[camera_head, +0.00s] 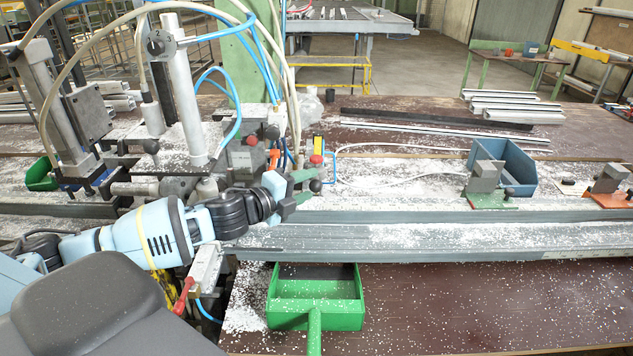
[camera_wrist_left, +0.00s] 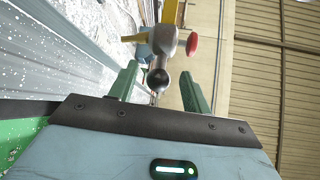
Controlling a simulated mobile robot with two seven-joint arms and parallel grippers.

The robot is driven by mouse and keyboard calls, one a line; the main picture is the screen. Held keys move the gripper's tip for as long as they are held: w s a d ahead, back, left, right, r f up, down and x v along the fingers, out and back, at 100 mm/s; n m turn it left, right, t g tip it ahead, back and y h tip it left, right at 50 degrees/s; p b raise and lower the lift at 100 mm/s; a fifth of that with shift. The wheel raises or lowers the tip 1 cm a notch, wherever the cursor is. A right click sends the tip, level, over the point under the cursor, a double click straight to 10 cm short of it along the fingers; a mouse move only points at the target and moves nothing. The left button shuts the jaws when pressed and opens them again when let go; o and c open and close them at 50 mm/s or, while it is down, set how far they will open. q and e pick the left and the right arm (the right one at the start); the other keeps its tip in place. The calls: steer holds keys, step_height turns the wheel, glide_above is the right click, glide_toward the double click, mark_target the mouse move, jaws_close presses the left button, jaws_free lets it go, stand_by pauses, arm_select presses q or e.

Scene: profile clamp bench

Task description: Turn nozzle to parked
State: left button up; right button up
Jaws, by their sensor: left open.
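The nozzle fitting (camera_head: 316,159) stands on the clamp bench, with a yellow part, a red knob and a dark ball end (camera_head: 315,185). In the left wrist view the red knob (camera_wrist_left: 192,43) is at the upper right, and the dark ball (camera_wrist_left: 158,80) faces the camera. My left gripper (camera_head: 303,187) reaches in from the left with green fingers open. In the left wrist view the ball shows between the two fingers (camera_wrist_left: 160,88), with space on both sides; contact is not visible. Which part is the nozzle outlet is unclear. My right gripper is not in view.
Clamp machinery (camera_head: 180,95) with hoses crowds the left. Long grey profiles (camera_head: 430,238) run across the bench, dusted with white chips. A green bin (camera_head: 315,312) sits in front and a blue bin (camera_head: 515,165) at right. The brown tabletop at front right is clear apart from chips.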

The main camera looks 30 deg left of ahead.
mark_target(317, 179)
arm_select(q)
steer(key=shift+x, duration=1.9)
steer(key=shift+d, duration=0.1)
jaws_close()
